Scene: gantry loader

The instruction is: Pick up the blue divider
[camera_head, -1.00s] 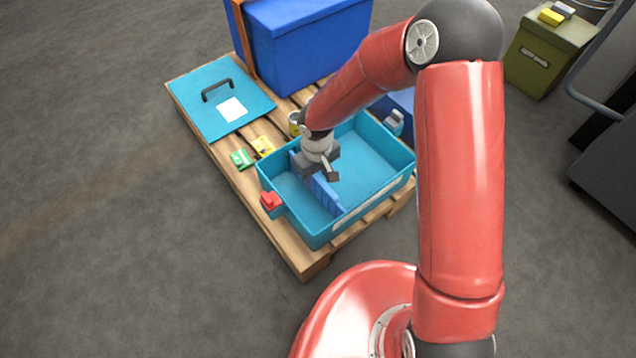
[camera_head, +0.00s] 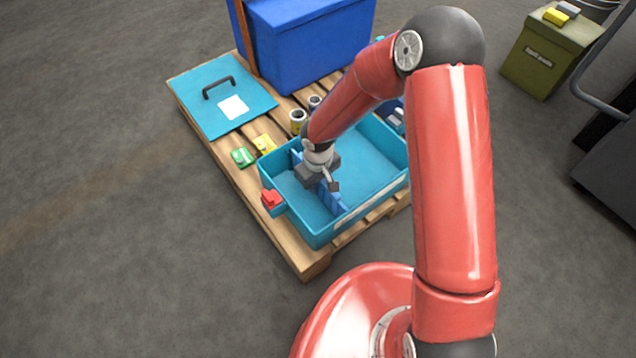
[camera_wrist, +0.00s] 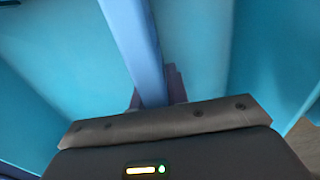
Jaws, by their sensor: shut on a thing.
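The blue divider (camera_head: 333,200) stands upright across the inside of the teal tote (camera_head: 318,236), between its two long walls. My gripper (camera_head: 322,184) is down inside the tote at the divider's middle and hides that part of it. In the wrist view the divider (camera_wrist: 137,45) runs from the top edge down between my gripper's fingers (camera_wrist: 155,95), which are shut on it. The fingertips are mostly hidden behind the gripper body. The divider appears still between the tote walls; I cannot tell whether it is raised at all.
The tote stands on a wooden pallet (camera_head: 312,262) with a teal lid (camera_head: 200,85), a large blue box (camera_head: 310,40), a green item (camera_head: 243,157), a yellow item (camera_head: 265,144) and small cans (camera_head: 297,120).

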